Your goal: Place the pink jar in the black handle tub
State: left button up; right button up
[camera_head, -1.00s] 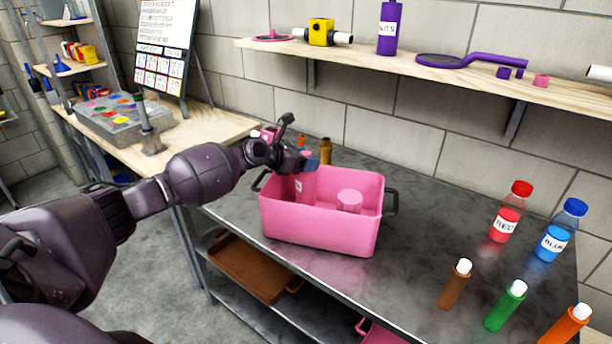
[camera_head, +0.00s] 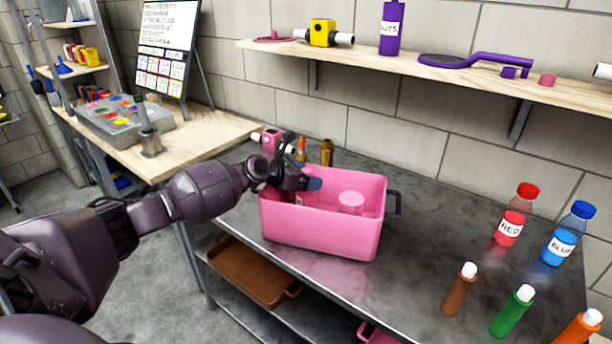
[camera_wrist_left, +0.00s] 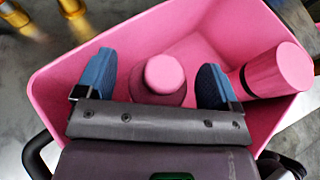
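The pink tub with black handles (camera_head: 322,228) stands on the dark metal table; it fills much of the left wrist view (camera_wrist_left: 52,88). My left gripper (camera_head: 306,184) reaches into its left part. In the left wrist view the gripper (camera_wrist_left: 155,78) is open, a blue fingertip on each side of a pink bottle-like jar (camera_wrist_left: 164,76) with a narrower top. Gaps show between it and both fingertips. A second pink cylindrical jar (camera_wrist_left: 278,70) is in the tub to the right; its top shows in the head view (camera_head: 350,201). The jars' bases are hidden. My right gripper is out of view.
Red (camera_head: 513,215) and blue (camera_head: 569,234) bottles stand at right, with brown (camera_head: 458,290), green (camera_head: 511,311) and orange (camera_head: 578,330) ones in front. Small orange and brown bottles (camera_head: 327,152) stand behind the tub. A wall shelf (camera_head: 440,70) hangs above.

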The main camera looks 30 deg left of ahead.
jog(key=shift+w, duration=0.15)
pick_arm(q)
jog(key=shift+s+r, duration=0.1)
jog(key=shift+r, duration=0.15)
jog(key=p+v, duration=0.2)
jog(key=v, duration=0.9)
jog(key=shift+s+a+r, duration=0.2)
jog(key=shift+s, duration=0.1)
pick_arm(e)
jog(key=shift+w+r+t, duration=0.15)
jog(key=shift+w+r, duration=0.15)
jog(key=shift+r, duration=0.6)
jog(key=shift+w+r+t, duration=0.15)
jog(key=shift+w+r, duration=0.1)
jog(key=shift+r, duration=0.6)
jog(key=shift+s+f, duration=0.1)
